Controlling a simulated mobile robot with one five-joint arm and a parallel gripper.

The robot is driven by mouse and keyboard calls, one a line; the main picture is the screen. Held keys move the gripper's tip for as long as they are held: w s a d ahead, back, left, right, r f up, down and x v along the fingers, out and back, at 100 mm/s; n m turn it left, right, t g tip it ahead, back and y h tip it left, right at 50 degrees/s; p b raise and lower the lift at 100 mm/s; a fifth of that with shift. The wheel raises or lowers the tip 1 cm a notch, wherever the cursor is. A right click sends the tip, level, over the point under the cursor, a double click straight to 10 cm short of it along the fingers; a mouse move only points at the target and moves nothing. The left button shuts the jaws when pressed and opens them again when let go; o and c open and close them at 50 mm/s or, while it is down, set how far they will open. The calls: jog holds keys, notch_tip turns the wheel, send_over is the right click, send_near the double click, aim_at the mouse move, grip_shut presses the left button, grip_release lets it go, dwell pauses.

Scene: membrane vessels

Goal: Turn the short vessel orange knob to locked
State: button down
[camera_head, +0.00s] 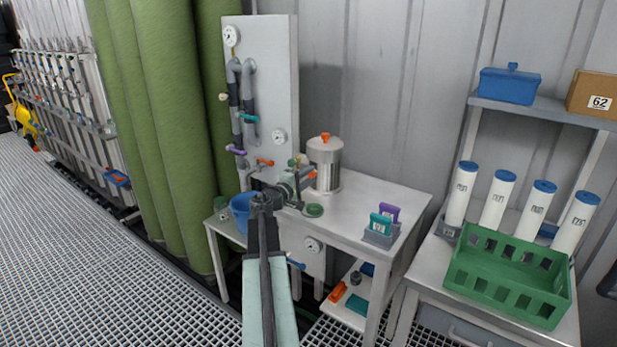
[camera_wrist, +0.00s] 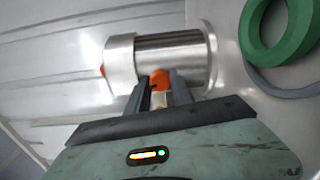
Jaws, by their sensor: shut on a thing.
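The short metal vessel (camera_head: 326,172) stands upright on the white bench, with an orange knob (camera_head: 325,137) on its lid. In the wrist view the vessel (camera_wrist: 178,48) appears on its side, because the camera is rolled. A second orange knob (camera_wrist: 159,79) sits on the vessel's side, and it also shows in the head view (camera_head: 311,174). My gripper (camera_head: 302,180) reaches the vessel from the left. In the wrist view its two fingers (camera_wrist: 158,90) are shut on the side knob. The fingers hide part of the knob, and I cannot read any lock marking.
A green ring (camera_head: 314,210) lies on the bench close to the gripper. A white panel (camera_head: 262,90) with pipes, gauges and coloured handles stands behind left. A grey holder (camera_head: 380,236) with teal and purple pieces is at the bench's right. Bench surface between is clear.

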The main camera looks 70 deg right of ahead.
jog(key=shift+m, duration=1.7)
jog(key=c, duration=1.1)
grip_release()
jog(key=v, duration=0.8)
